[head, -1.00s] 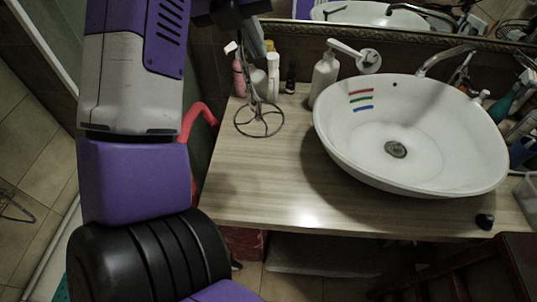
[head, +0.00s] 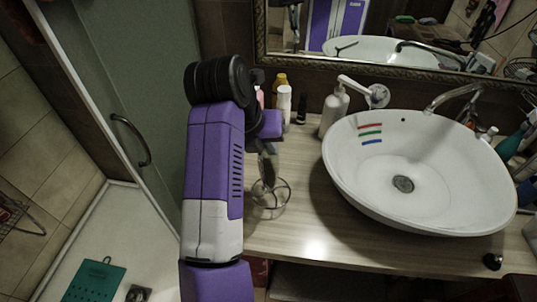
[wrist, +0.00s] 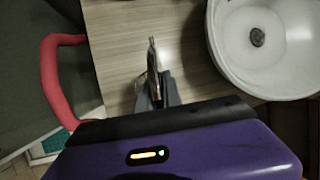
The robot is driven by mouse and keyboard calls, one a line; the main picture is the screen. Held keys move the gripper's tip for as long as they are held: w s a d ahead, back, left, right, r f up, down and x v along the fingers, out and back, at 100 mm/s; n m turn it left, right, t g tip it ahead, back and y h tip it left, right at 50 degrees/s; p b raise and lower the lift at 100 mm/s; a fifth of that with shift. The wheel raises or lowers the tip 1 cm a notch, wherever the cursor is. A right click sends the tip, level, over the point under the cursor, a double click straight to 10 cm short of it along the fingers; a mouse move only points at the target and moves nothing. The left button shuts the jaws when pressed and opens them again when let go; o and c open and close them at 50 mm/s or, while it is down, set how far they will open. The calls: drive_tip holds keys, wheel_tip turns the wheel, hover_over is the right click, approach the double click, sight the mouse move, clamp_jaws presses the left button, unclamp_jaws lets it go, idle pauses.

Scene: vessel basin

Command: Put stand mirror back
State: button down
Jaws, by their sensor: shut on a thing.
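The stand mirror (head: 284,203) has a thin metal frame with a round wire base. In the head view it is over the left part of the wooden counter, left of the basin. My gripper (head: 268,150) is shut on its upper part, and my arm partly hides it. In the wrist view the stand mirror (wrist: 152,57) shows nearly edge-on between the fingers of my gripper (wrist: 157,92), above the counter. I cannot tell whether its base touches the counter.
A white basin (head: 440,190) fills the counter's right. A soap dispenser (head: 334,112), a white bottle (head: 284,104) and a small black bottle (head: 302,109) stand at the back. A framed wall mirror (head: 400,68) is behind. A red curved bar (wrist: 50,82) lies left in the wrist view.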

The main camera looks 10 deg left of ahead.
drive_tip(key=shift+f, duration=1.85)
drive_tip(key=c, duration=1.5)
unclamp_jaws()
